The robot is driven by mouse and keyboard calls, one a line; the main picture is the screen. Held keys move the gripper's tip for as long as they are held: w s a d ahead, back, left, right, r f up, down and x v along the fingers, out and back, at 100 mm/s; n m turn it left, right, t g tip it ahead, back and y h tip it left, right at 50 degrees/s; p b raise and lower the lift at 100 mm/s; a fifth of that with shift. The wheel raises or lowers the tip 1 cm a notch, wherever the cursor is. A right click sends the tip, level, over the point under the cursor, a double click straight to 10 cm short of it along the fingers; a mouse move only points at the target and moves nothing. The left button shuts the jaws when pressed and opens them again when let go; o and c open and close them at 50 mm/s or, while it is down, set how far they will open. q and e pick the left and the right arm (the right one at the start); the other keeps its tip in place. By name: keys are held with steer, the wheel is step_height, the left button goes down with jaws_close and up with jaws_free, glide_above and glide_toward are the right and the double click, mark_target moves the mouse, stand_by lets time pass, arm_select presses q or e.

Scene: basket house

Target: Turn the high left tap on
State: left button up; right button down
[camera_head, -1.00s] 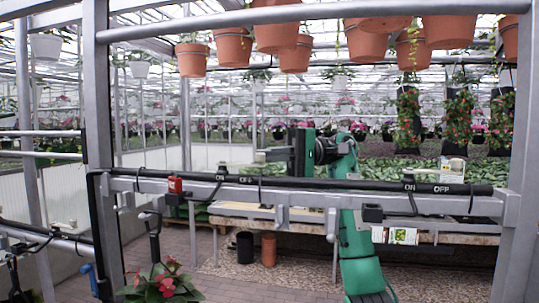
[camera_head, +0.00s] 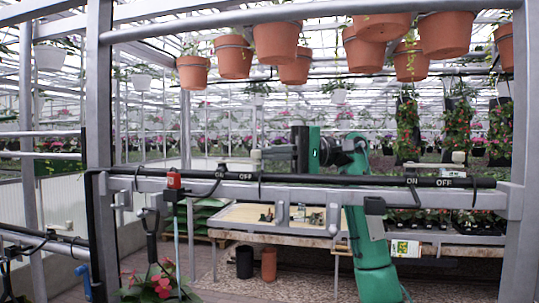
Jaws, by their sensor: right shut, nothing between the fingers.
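The high left tap (camera_head: 221,170) is a small dark lever on the black upper pipe, beside white ON and OFF lettering. The lettering sits just right of the lever, and I cannot tell the exact setting of the lever. My right gripper (camera_head: 272,152) is on a green arm that rises from the lower right. It is shut and empty, pointing left above the pipe. It is to the right of the left tap and apart from it in the picture. My left gripper is not in view.
A second tap (camera_head: 411,180) with ON and OFF lettering is on the pipe at right. A grey metal frame (camera_head: 101,120) crosses the view, with terracotta pots (camera_head: 275,40) hanging above. A red-headed tool (camera_head: 174,180) hangs at left. A table (camera_head: 240,213) stands behind.

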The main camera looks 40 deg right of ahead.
steer(key=b+v, duration=0.3)
steer(key=v, duration=1.1)
steer(key=shift+b, duration=0.4)
steer(key=shift+a, duration=0.1)
